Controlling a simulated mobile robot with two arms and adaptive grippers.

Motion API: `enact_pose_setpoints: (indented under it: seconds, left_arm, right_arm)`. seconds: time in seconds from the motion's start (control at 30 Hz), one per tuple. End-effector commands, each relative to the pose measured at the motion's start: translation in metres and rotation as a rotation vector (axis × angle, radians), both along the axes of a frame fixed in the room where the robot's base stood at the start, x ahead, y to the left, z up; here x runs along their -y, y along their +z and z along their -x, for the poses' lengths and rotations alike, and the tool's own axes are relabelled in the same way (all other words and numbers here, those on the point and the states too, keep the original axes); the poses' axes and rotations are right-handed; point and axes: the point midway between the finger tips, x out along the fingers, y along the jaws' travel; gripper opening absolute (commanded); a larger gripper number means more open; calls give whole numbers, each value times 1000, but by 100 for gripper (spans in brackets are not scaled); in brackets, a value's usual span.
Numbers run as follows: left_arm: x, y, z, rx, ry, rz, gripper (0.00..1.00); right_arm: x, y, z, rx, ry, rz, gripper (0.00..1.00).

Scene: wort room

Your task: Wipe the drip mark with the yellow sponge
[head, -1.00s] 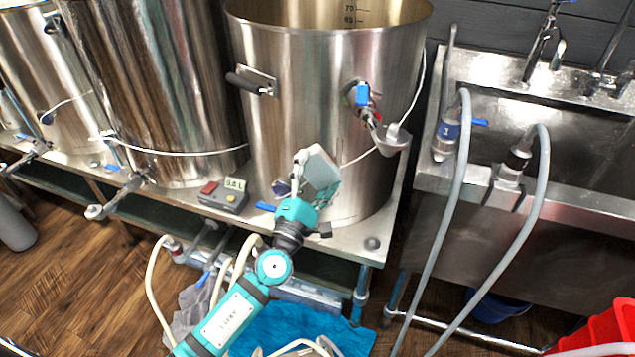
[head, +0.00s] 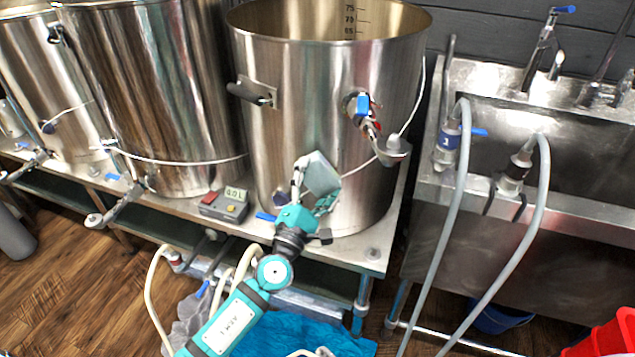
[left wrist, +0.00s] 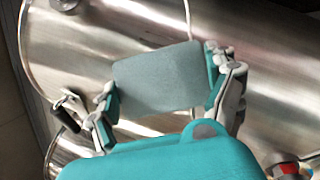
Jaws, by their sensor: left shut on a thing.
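My left gripper (head: 316,187) is shut on a grey-green block-shaped pad (head: 321,172), in front of the lower wall of the right steel kettle (head: 310,110). The pad also shows in the left wrist view (left wrist: 158,80), gripped at both ends between the teal-and-white fingers. The side I see is grey-green. No yellow shows on it, so I cannot tell whether it is the yellow sponge. I cannot tell whether it touches the kettle. I cannot make out a drip mark. My right gripper is not in view.
The kettle's blue-handled valve (head: 362,105) sticks out above right of the pad. A control box (head: 224,206) sits on the steel bench to the left. A sink (head: 570,150) with grey hoses stands at right. A blue cloth (head: 300,335) lies below.

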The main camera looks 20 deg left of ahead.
Motion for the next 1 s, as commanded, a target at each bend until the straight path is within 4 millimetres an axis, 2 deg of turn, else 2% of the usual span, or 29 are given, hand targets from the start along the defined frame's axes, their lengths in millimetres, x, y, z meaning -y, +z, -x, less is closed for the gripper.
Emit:
enact_pose_setpoints:
  seconds: [0.2,0.67,0.87,1.0]
  left_arm:
    - [-2,0,-5,1,1,-1,62]
    - [-4,0,-12,0,0,0,62]
    - [4,1,-14,0,0,1,62]
    - [16,1,-18,0,-2,3,62]
  right_arm:
    - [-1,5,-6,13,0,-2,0]
    - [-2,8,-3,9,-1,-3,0]
    - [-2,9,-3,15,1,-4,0]
    - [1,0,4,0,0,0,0]
